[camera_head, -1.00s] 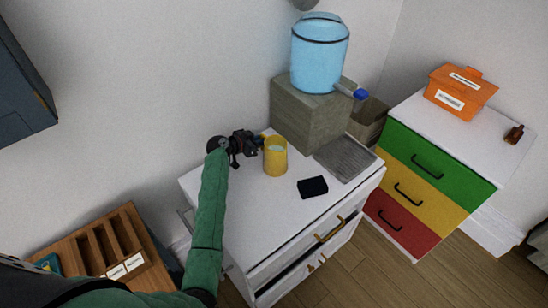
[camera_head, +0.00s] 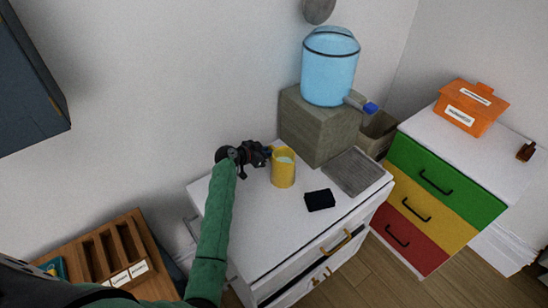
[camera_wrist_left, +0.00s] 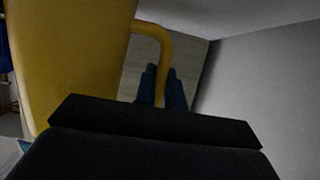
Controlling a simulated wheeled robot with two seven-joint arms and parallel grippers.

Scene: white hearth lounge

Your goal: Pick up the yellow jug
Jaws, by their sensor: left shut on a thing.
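The yellow jug (camera_head: 283,170) stands upright on the white cabinet top, with something pale inside it. In the left wrist view the jug (camera_wrist_left: 62,60) fills the left side, and its handle (camera_wrist_left: 165,50) curves down to my fingers. My left gripper (camera_head: 266,153) is at the jug's left side, shut on the handle. In the left wrist view the two dark fingers (camera_wrist_left: 161,88) lie on either side of the handle. Whether the jug's base touches the cabinet top is hard to tell. My right gripper is not in view.
A blue water container (camera_head: 330,70) with a tap stands on a grey block (camera_head: 318,128) behind the jug. A black object (camera_head: 320,200) and a grey grate (camera_head: 353,172) lie to the right. A coloured drawer unit (camera_head: 425,205) bears an orange box (camera_head: 470,106). The cabinet's front left is clear.

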